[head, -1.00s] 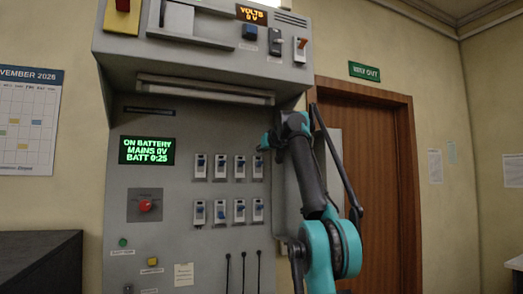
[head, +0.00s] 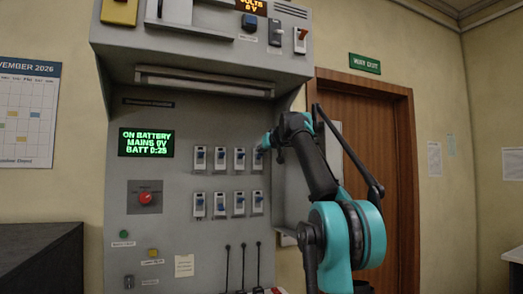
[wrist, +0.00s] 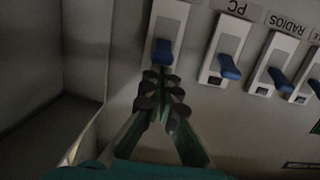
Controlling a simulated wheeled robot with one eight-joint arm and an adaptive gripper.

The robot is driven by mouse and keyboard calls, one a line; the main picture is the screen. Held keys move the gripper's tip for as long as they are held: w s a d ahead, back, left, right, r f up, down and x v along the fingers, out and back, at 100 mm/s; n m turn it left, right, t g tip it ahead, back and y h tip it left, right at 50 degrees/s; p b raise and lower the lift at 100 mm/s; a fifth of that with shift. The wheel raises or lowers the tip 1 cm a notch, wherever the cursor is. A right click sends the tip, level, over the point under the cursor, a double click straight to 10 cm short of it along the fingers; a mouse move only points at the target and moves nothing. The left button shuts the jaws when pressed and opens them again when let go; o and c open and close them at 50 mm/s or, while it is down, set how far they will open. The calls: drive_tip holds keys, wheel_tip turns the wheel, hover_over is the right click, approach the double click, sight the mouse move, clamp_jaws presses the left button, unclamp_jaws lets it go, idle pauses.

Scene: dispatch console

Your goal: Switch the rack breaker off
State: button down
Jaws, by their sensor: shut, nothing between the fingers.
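Two rows of white breakers with blue levers sit on the grey panel in the head view. My gripper (head: 264,144) is at the right end of the top row, close to the rightmost top breaker (head: 257,160). The wrist view looks turned over: there that breaker (wrist: 166,28) is at the left, its label out of frame. My shut, empty fingers (wrist: 162,88) point at its blue lever (wrist: 162,51), with the tips just short of it or touching; I cannot tell which. The neighbouring breakers (wrist: 224,52) have labels reading PC and RADIOS. I cannot read a rack label.
A screen (head: 146,142) reads on battery, mains 0 V. A red knob (head: 145,198) is below it. The upper console (head: 215,60) overhangs the breakers. A dark cabinet (head: 40,255) stands at left; a brown door (head: 372,150) is at right.

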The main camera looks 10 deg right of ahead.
sight(260, 156)
drive_tip(key=shift+s+f, duration=0.25)
drive_tip(key=shift+f, duration=0.05)
idle(0.4)
drive_tip(key=shift+s+d+f, duration=0.1)
drive_tip(key=shift+s+f, duration=0.1)
drive_tip(key=shift+f, duration=0.35)
drive_tip(key=shift+s+d+f, duration=0.1)
drive_tip(key=shift+s+f, duration=0.1)
drive_tip(key=shift+f, duration=0.3)
drive_tip(key=shift+r, duration=0.1)
